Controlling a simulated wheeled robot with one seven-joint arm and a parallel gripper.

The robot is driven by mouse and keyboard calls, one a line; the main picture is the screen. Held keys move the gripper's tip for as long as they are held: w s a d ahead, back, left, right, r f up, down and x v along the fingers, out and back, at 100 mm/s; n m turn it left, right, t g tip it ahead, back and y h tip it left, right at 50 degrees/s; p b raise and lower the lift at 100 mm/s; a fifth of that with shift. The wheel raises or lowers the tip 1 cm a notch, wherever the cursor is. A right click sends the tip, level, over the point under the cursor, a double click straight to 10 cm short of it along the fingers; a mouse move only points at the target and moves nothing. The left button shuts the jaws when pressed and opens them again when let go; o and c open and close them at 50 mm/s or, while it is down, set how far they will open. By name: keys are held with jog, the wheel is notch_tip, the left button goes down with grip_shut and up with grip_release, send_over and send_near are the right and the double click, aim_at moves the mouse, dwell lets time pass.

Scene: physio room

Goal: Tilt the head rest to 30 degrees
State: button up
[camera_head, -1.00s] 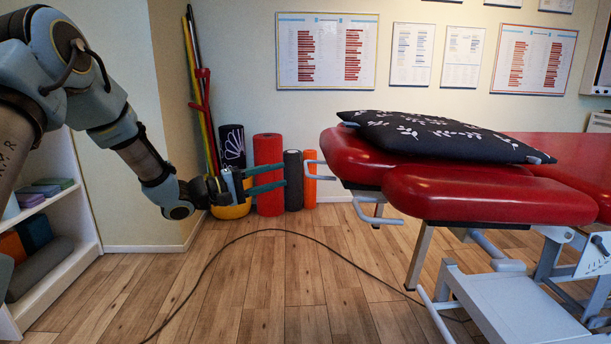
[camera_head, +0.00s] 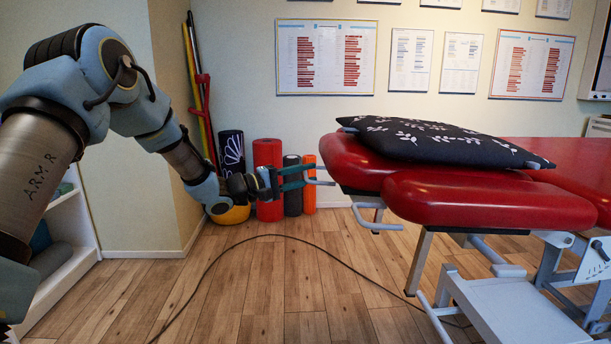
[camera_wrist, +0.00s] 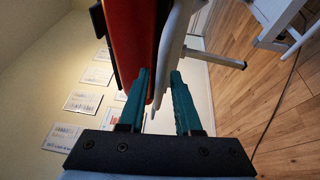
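The head rest (camera_head: 350,165) is the red padded end of a treatment table, with a dark leaf-patterned pillow (camera_head: 440,140) on it. A light grey handle (camera_head: 322,183) sticks out from its left end. My gripper (camera_head: 304,174) is at this handle, level with it. In the wrist view, the teal fingers (camera_wrist: 158,80) are apart, and the grey handle (camera_wrist: 158,92) reaches between them with gaps showing. The red head rest (camera_wrist: 130,35) rises just beyond the fingers. I cannot tell the head rest's exact angle.
A second grey handle (camera_head: 376,222) hangs lower. A red side pad (camera_head: 480,200) is nearer me. A white plate with a scale (camera_head: 594,258) is at the right. Foam rolls (camera_head: 267,165) stand by the wall behind my gripper. A black cable (camera_head: 250,237) crosses the floor.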

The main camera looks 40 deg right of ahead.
grip_shut()
